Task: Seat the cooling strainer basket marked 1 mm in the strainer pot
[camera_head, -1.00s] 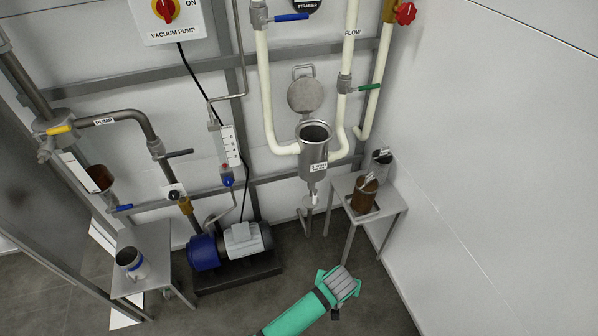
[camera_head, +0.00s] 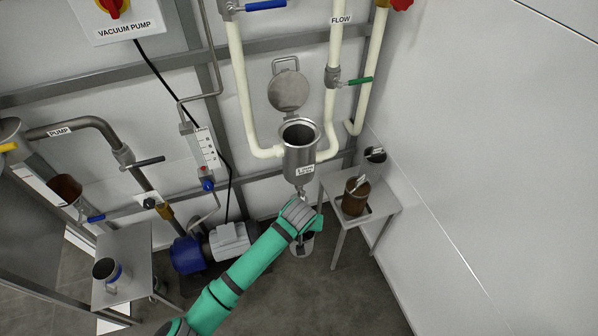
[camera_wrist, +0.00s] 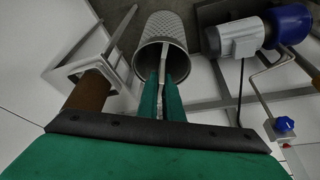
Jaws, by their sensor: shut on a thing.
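The strainer pot (camera_head: 300,160) is a steel cup on the white pipework, open at the top, with a label on its front. Its round lid (camera_head: 288,92) is swung up behind it. My gripper (camera_wrist: 163,82) is shut on the handle of a perforated grey metal basket (camera_wrist: 172,28). No marking is readable on this basket. In the head view, the basket is partly hidden by my wrist, below and in front of the pot, clear of it. The fingertips are hidden there.
A pump (camera_head: 228,240) stands at the left. A green-handled valve (camera_head: 355,80) is right of the lid.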

